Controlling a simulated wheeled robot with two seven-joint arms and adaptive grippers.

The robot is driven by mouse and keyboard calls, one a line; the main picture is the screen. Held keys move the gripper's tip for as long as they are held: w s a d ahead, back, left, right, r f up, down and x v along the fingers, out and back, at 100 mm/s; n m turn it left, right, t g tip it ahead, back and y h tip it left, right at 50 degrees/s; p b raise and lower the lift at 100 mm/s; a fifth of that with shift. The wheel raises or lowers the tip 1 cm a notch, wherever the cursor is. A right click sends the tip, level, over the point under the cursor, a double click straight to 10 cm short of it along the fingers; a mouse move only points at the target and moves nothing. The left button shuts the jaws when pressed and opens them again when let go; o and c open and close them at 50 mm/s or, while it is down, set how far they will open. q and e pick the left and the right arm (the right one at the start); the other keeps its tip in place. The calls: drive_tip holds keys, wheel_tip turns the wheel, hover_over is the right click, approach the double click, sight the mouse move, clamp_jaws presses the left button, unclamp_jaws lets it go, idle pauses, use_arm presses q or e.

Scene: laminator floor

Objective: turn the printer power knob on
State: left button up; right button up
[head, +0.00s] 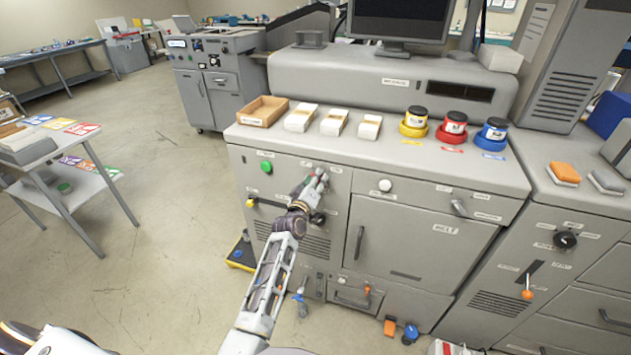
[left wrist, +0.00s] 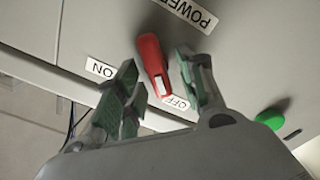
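The red power knob (left wrist: 152,62) sits on the grey printer panel in the left wrist view. Its white-marked end lies close to the OFF label (left wrist: 176,103). The ON label (left wrist: 101,68) is to the left and the POWER label (left wrist: 188,12) is above. My left gripper (left wrist: 157,78) is open, with a green-padded finger on each side of the knob; I cannot tell whether either touches it. In the head view my left gripper (head: 317,182) is at the upper front of the printer cabinet (head: 430,232), mostly covering the knob. My right gripper is not in view.
A green button (head: 266,167) is left of the gripper on the same panel. A wooden tray (head: 263,111), paper stacks and ink jars stand on top.

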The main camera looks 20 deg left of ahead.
use_arm(q)
drive_tip(key=shift+c, duration=0.5)
clamp_jaws()
